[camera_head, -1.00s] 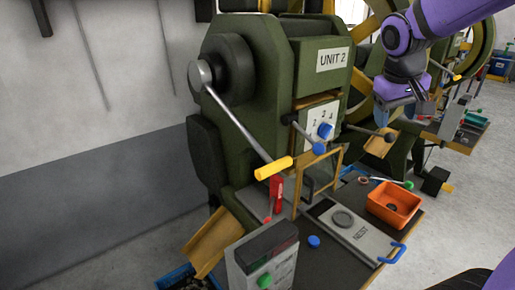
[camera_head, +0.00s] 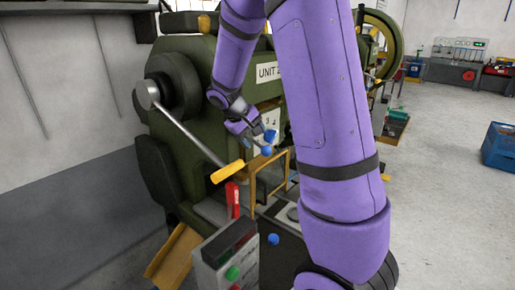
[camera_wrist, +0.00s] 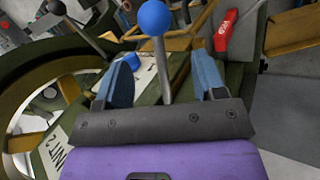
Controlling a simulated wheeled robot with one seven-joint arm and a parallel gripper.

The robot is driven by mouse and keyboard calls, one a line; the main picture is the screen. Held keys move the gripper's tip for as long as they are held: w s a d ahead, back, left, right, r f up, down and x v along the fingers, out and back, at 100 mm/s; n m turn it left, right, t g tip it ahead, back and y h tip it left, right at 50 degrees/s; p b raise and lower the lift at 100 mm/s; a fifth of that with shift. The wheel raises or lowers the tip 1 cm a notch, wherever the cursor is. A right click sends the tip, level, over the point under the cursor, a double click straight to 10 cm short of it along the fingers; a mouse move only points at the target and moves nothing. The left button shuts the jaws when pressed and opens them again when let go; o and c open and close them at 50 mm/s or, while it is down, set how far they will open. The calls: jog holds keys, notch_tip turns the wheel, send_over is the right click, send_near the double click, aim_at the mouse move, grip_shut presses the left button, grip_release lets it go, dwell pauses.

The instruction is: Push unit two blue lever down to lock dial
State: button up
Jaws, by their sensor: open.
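The green press carries a UNIT 2 label (camera_head: 267,72), partly hidden by my arm. The blue-ball lever (camera_head: 266,151) sticks out at its front, just below the blue dial (camera_head: 270,136). In the wrist view the lever's blue ball (camera_wrist: 154,17) is at the top, on a grey rod that runs down between my fingers. My gripper (camera_wrist: 165,56) is open, with a blue finger on each side of the rod and gaps beside it. In the head view my gripper (camera_head: 250,128) is just left of the dial. The dial in the wrist view (camera_wrist: 130,61) is partly behind the left finger.
A long lever with a yellow handle (camera_head: 227,171) slants across the press front. A red lever (camera_head: 232,199) and a yellow-framed guard (camera_head: 268,180) stand below my gripper. A grey control box (camera_head: 225,257) is in front. A dark-knobbed lever (camera_wrist: 56,7) is left of the blue ball.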

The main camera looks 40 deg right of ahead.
aim_at(260, 145)
jog(key=shift+x, duration=3.05)
jog(key=shift+s+d, duration=0.1)
